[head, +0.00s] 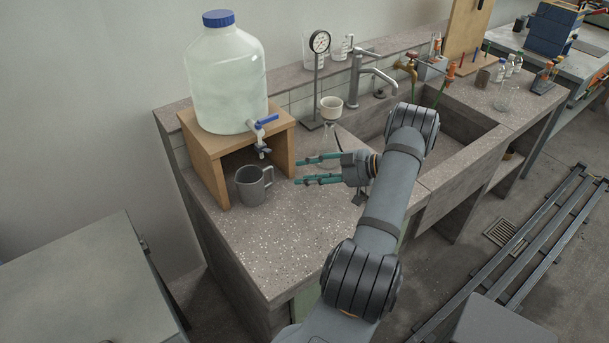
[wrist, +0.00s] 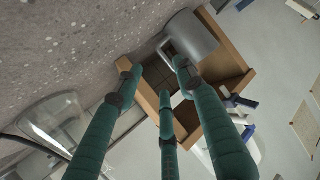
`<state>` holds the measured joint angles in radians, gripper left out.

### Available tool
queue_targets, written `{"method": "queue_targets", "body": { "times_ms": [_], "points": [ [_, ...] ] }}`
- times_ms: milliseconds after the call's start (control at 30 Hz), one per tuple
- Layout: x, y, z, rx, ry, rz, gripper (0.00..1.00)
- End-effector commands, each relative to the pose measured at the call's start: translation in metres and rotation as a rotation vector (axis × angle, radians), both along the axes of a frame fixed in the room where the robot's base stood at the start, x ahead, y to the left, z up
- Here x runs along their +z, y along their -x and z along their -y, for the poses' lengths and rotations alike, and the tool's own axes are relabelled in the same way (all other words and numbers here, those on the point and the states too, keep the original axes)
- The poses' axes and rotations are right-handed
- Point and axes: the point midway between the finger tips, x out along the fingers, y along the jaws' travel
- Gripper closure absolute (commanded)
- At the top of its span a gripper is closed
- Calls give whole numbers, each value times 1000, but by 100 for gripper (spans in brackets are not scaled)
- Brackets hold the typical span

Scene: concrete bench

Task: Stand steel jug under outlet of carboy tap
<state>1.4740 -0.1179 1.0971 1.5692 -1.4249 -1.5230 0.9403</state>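The steel jug (head: 249,189) stands upright on the bench in front of the wooden stand's opening, its handle toward my gripper. In the head view it appears below and slightly left of the carboy tap's outlet (head: 262,153); exact alignment cannot be told. The clear carboy (head: 228,80) with a blue cap sits on the stand. My gripper (head: 297,171) is right of the jug, with its teal fingers spread and empty, apart from the handle. In the wrist view the jug (wrist: 190,37) is just beyond the fingertips (wrist: 158,78), near the blue-handled tap (wrist: 240,101).
The wooden stand (head: 203,158) rises close behind the jug. A sink (head: 450,135) lies to the right. The bench front (head: 270,240) is clear.

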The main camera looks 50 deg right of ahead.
Motion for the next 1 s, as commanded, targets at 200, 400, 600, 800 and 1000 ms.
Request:
{"method": "queue_targets", "body": {
  "times_ms": [200, 400, 600, 800, 1000],
  "points": [
    [0, -3, -1, 0, 1, 1, 62],
    [-8, -22, -8, 3, -1, 1, 62],
    [-21, -52, -19, 2, 0, 1, 62],
    [-32, -76, -28, 1, 0, 1, 62],
    [-38, -89, -32, -1, 1, 0, 62]
  ]
}}
